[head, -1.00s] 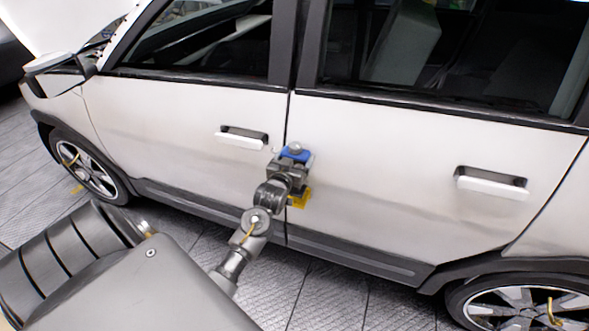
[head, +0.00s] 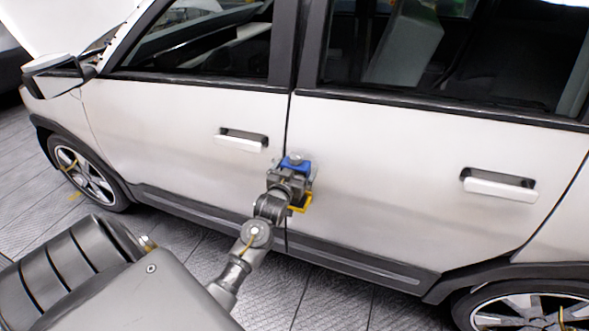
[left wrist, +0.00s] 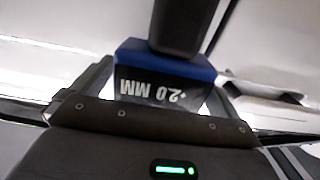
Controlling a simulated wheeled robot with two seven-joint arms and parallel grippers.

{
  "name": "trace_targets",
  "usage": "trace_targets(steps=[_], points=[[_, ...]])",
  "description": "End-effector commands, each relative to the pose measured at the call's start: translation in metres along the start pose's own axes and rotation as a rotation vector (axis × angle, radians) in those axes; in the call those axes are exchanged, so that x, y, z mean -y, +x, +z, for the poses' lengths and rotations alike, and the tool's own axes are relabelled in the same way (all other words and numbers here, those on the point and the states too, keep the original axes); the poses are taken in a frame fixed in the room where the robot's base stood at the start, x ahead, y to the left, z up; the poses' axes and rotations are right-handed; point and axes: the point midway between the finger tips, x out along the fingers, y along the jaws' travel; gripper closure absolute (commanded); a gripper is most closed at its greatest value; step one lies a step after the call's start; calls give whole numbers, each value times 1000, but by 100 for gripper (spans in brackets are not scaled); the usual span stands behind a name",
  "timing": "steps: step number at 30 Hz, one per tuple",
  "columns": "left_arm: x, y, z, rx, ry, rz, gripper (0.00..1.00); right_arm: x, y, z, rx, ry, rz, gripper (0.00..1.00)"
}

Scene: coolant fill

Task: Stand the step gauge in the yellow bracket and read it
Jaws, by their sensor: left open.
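The step gauge shows in the head view as a blue block (head: 295,165) with a grey knob on top, upright at the seam between the two doors. The yellow bracket (head: 302,206) shows just below it, partly hidden by my left gripper (head: 289,181). In the left wrist view the gauge (left wrist: 165,72) has a blue top, a dark knob and a dark face reading "+2.0 MM" upside down. My left gripper is open around the gauge, with pale gaps beside it. The gauge's foot is hidden, so I cannot tell how it sits in the bracket. My right gripper is not in view.
The white car's side fills the head view, with a front door handle (head: 242,140) and a rear door handle (head: 499,184) on either side of the gauge. A dark sill (head: 350,265) runs below. The tiled floor (head: 335,308) beside the car looks clear.

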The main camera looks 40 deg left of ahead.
Motion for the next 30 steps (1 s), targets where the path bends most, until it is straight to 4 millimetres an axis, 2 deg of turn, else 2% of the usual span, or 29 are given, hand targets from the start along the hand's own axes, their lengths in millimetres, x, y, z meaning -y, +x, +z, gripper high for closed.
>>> trace_targets(steps=[3,5,15,21,25,30], points=[[0,0,-6,-1,0,0,0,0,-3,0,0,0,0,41],[0,-7,-1,2,0,0,0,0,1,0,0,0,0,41],[0,-76,0,1,-1,1,0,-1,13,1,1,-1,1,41],[0,-108,-2,1,-1,0,0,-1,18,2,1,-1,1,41],[0,-117,-3,1,0,-1,0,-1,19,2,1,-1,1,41],[0,-120,-4,0,-1,0,0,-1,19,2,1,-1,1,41]])
